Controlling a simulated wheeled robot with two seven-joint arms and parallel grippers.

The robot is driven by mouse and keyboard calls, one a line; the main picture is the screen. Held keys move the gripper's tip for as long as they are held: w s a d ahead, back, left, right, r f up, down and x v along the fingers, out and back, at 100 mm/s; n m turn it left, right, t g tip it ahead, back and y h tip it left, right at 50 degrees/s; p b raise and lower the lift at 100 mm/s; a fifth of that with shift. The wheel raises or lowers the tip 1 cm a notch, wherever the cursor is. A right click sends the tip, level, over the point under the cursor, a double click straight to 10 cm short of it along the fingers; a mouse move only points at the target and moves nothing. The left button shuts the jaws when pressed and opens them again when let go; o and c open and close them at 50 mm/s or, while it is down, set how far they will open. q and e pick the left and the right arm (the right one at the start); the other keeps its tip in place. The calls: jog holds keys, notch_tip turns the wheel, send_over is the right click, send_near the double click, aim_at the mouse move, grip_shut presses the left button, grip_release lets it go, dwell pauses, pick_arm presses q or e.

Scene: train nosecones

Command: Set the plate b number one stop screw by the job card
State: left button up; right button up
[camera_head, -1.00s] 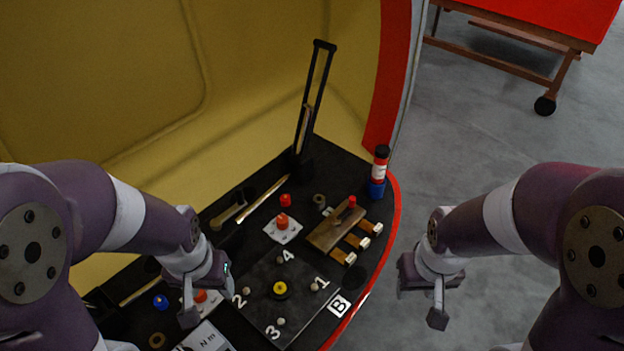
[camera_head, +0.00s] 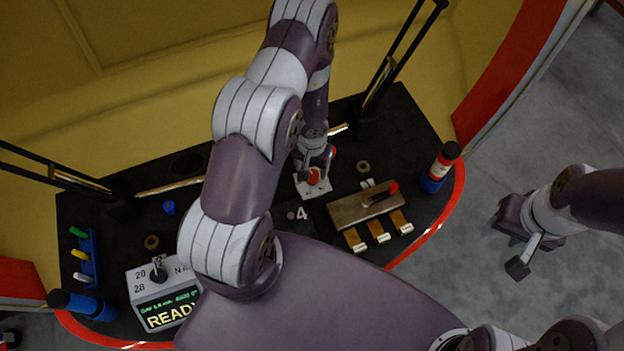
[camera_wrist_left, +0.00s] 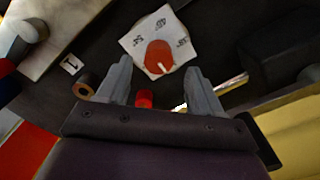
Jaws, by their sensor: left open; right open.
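A red dial knob (camera_head: 314,175) with a pale pointer line sits on a white square plate (camera_head: 322,187) with numbers around it. The dial also shows in the left wrist view (camera_wrist_left: 158,57). My left gripper (camera_head: 316,160) is open just above the dial; in the wrist view its fingers are apart, with the dial beyond and between them. The plate number 4 (camera_head: 301,213) shows beside a pale screw head (camera_head: 290,215). My left arm hides the rest of that plate, including the number one screw. My right gripper (camera_head: 515,240) is open and empty, over the floor.
A grey control box (camera_head: 160,290) with a "READY" display stands at the left. A tan block (camera_head: 362,207) with several tabs lies right of the dial. A red-and-blue cylinder (camera_head: 439,168) stands near the right rim. A red cylinder (camera_wrist_left: 145,98) and brown ring (camera_wrist_left: 83,87) lie near the dial.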

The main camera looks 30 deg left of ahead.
aim_at(312, 175)
pick_arm(q)
jog(key=f, duration=0.1)
jog(key=f+b, duration=0.1)
jog(key=f, duration=0.1)
jog(key=shift+w+f, duration=0.2)
jog(key=shift+f, duration=0.1)
jog(key=shift+s+f, duration=0.2)
jog(key=shift+f, duration=0.35)
pick_arm(e)
notch_tip(312, 175, down, 2)
jog(key=shift+w+f, duration=0.1)
pick_arm(q)
jog(key=shift+w, duration=0.1)
jog(key=c, duration=1.1)
pick_arm(e)
jog(key=shift+d, duration=0.1)
